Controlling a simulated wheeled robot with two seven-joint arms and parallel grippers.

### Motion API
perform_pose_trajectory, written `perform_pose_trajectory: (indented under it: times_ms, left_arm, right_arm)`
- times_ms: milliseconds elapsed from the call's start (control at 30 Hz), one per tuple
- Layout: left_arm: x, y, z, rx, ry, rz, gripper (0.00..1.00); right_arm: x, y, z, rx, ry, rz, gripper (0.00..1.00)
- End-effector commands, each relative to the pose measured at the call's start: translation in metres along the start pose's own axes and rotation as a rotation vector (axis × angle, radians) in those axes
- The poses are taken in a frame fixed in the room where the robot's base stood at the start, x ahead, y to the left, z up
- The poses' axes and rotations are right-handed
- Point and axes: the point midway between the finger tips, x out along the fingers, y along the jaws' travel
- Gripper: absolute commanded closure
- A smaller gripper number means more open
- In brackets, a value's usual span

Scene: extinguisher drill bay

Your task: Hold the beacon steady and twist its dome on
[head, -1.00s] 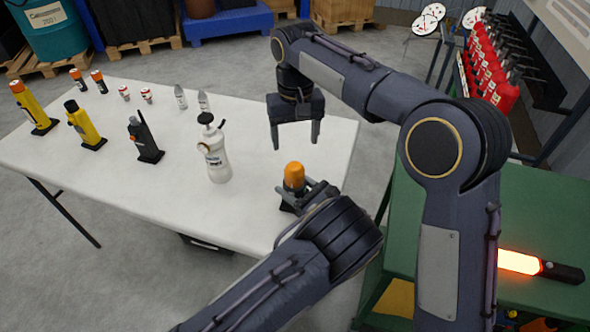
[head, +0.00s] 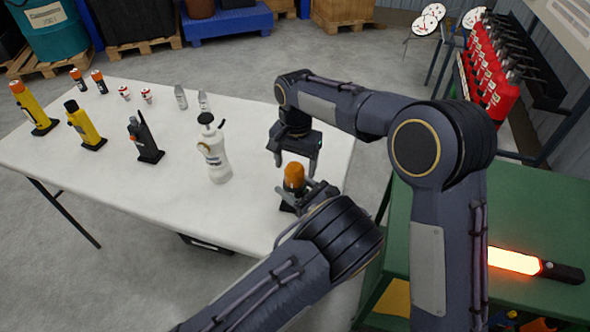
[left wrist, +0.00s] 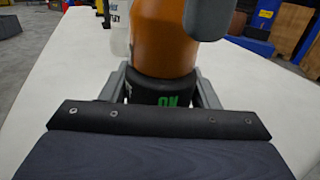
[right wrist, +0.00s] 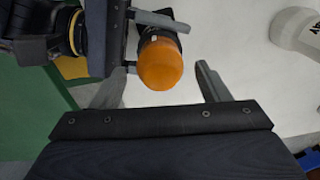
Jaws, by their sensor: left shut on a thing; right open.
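The beacon has an orange dome (head: 294,176) on a black base (left wrist: 160,92) with green lettering. It stands upright near the white table's right front edge. My left gripper (head: 306,196) is shut on the base from the side, one finger on each side in the left wrist view (left wrist: 161,88). My right gripper (head: 294,163) points down, open and empty, just above the dome. In the right wrist view the dome (right wrist: 160,66) shows between and beyond its spread fingers (right wrist: 160,76). One right finger also hangs beside the dome in the left wrist view. Whether it touches is unclear.
A white bottle (head: 214,155) stands left of the beacon on the white table (head: 130,205). Several torches and small items stand farther left and back. A green bench (head: 540,215) with a glowing red-orange light stick (head: 515,262) is at right.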

Motion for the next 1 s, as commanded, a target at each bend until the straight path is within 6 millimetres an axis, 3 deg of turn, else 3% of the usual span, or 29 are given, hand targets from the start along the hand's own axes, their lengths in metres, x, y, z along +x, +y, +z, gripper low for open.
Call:
perform_pose_trajectory:
  times_ms: [200,567,900,1000]
  left_arm:
    - [0.000,0.000,0.000,0.001,0.001,0.000,0.80]
    - [0.000,0.000,0.000,0.001,0.000,-0.001,0.80]
    - [0.000,0.000,0.000,0.001,0.000,0.000,0.80]
    - [0.000,0.000,0.000,0.001,0.000,0.000,0.80]
  right_arm:
    - [0.024,0.000,0.000,0.001,-0.001,0.000,0.31]
    - [0.027,0.000,0.000,0.000,0.000,-0.001,0.32]
    - [0.027,0.000,0.000,0.000,0.001,-0.002,0.76]
    - [0.027,0.000,0.000,-0.002,0.001,-0.002,0.76]
